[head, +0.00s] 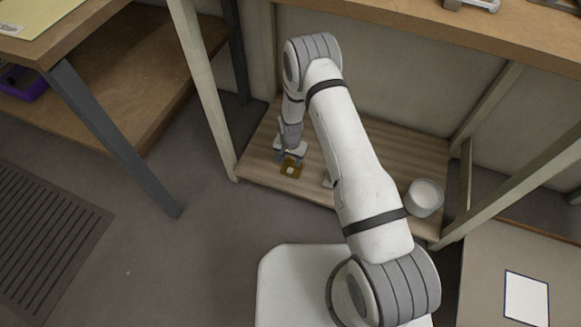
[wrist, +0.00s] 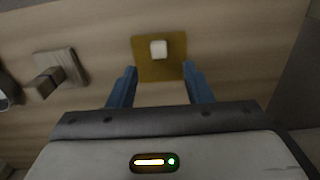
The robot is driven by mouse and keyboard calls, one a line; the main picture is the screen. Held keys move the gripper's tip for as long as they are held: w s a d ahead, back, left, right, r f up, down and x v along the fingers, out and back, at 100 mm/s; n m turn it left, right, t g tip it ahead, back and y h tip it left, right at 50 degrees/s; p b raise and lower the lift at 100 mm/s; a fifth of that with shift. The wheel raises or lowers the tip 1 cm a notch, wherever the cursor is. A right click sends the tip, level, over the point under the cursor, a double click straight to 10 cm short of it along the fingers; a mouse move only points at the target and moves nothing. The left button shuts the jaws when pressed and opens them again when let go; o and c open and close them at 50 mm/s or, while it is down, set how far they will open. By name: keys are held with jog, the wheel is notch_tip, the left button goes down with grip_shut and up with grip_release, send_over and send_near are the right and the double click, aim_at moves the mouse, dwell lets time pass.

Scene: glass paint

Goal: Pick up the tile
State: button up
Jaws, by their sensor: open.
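An amber-brown square (wrist: 145,70), which looks like the tile, lies flat on the low wooden shelf. A small white rounded block (wrist: 158,49) sits on its upper middle. In the head view the amber square (head: 286,172) is near the shelf's front left part. My gripper (wrist: 160,70) is open and empty, its blue fingers pointing toward the square, one at each side of its lower part in the wrist view. I cannot tell whether the fingers touch it. In the head view my gripper (head: 290,158) is just behind the square, partly hiding it.
A grey square piece with a protruding brownish block (wrist: 61,68) stands left in the wrist view. A white round cup (head: 424,197) stands at the shelf's right. The shelf (head: 385,150) has bare room between, with a table top (head: 430,25) above and metal legs (head: 205,90) beside.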

aim_at(290, 169)
notch_tip(290, 169, down, 6)
jog(key=b, duration=0.2)
jog(key=shift+s+r+b, duration=0.1)
jog(key=shift+b, duration=0.25)
jog(key=shift+r, duration=0.1)
grip_shut()
